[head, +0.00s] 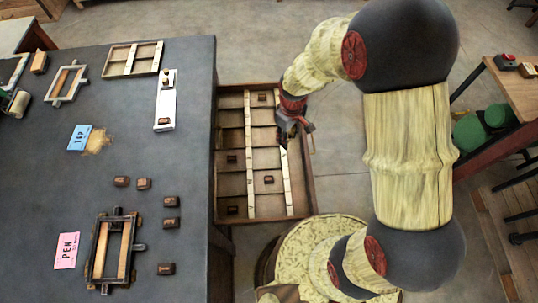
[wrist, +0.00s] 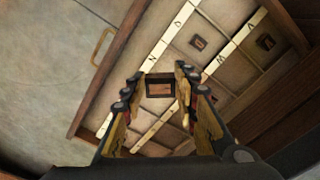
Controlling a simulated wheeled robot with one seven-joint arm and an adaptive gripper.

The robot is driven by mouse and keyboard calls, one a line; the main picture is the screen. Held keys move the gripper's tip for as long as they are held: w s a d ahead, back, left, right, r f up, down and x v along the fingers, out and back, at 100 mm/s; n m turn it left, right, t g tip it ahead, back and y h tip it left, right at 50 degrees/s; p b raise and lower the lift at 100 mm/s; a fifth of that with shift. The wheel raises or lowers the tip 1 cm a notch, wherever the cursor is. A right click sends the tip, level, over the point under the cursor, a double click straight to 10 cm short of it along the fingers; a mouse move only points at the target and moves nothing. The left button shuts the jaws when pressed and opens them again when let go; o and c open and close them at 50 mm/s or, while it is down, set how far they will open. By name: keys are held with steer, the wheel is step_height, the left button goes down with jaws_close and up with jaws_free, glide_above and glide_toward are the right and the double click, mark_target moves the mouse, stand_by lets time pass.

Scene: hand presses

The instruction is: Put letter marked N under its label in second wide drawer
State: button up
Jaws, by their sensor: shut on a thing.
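My gripper (head: 287,128) is over the right part of the open wide drawer (head: 300,205). In the wrist view my fingers (wrist: 160,80) are shut on a small dark-framed wooden letter block (wrist: 160,91). Its mark is not readable. The drawer has compartments and two pale label strips; one strip (wrist: 150,58) with an N label runs just left of the held block. The other strip (wrist: 213,66), with V and W labels, runs to its right. I cannot tell whether the block touches the drawer floor. The head view does not show the block clearly.
Several letter blocks lie in other drawer compartments, one here (wrist: 198,42) and another here (wrist: 266,41). The grey bench (head: 190,190) is to the left, with loose blocks and a dark press frame (head: 97,268).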

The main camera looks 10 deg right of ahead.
steer(key=s+a+f+n+b, duration=0.25)
steer(key=s+f+n, duration=0.45)
steer(key=n, duration=0.6)
steer(key=n+b, duration=0.2)
steer(key=b, duration=0.4)
glide_above(269, 157)
steer(key=f, duration=0.8)
steer(key=shift+s+d+f, duration=0.2)
steer(key=shift+s+f, duration=0.1)
steer(key=shift+f, duration=0.1)
steer(key=shift+w+f, duration=0.2)
steer(key=shift+f, duration=0.05)
steer(key=f+b, duration=0.2)
steer(key=f, duration=0.1)
steer(key=shift+w+a+f, duration=0.1)
steer(key=shift+w+f, duration=0.1)
steer(key=shift+r, duration=0.1)
